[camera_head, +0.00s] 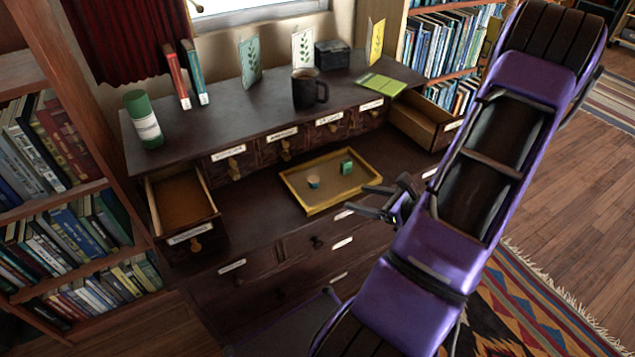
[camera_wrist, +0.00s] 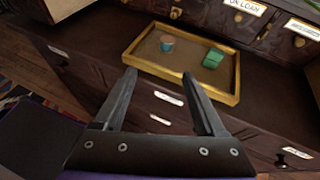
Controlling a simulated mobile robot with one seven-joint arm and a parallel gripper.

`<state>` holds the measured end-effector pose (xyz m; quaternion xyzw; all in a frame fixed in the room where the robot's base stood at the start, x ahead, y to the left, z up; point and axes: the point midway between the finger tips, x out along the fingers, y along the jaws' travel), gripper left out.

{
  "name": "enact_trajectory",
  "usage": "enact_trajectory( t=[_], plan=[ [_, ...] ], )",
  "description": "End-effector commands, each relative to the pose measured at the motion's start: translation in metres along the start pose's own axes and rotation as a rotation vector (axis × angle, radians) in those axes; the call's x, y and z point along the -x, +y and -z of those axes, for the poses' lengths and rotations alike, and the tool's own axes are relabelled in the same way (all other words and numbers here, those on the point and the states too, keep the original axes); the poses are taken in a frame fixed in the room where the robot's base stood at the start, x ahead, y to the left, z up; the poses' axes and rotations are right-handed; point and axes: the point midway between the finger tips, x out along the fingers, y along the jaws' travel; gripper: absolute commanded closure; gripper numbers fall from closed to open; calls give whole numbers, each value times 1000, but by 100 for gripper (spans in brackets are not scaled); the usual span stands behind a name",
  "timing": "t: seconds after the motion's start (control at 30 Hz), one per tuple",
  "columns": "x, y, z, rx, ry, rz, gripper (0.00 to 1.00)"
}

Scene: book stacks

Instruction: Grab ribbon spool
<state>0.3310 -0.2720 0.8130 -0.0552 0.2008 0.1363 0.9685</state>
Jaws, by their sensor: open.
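A small round teal-and-tan piece, which looks like the ribbon spool (camera_head: 313,182), sits in a shallow yellow-rimmed tray (camera_head: 322,208). It also shows in the wrist view (camera_wrist: 167,44), in the tray's left part. A green block-like item (camera_head: 347,168) lies in the same tray, to the right of the spool; the wrist view shows it too (camera_wrist: 213,58). My gripper (camera_head: 366,201) is open and empty, off the tray's front right side. In the wrist view, my gripper's fingers (camera_wrist: 159,74) point towards the tray, apart from both items.
The tray rests on the dark cabinet's lower ledge, below a row of labelled drawers (camera_head: 283,145). An open drawer (camera_head: 183,205) juts out at left, another (camera_head: 425,122) at right. A black mug (camera_head: 305,90) and a green-capped bottle (camera_head: 143,120) stand on the upper top.

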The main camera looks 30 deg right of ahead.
Motion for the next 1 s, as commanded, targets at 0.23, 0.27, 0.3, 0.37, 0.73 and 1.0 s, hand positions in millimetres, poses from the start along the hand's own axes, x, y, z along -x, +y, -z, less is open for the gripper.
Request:
enact_trajectory(
  t=[0.23, 0.27, 0.3, 0.37, 0.73, 1.0],
  plan=[
    [-13, -5, 5, -84, -25, 49, 28],
    [-19, -5, 5, -83, -25, 47, 28],
    [-28, -5, 4, -82, -26, 46, 28],
    [-41, -6, 5, -82, -25, 46, 28],
    [-110, -10, 2, -78, -23, 48, 28],
    [-125, -11, 0, -78, -23, 48, 28]
  ],
)
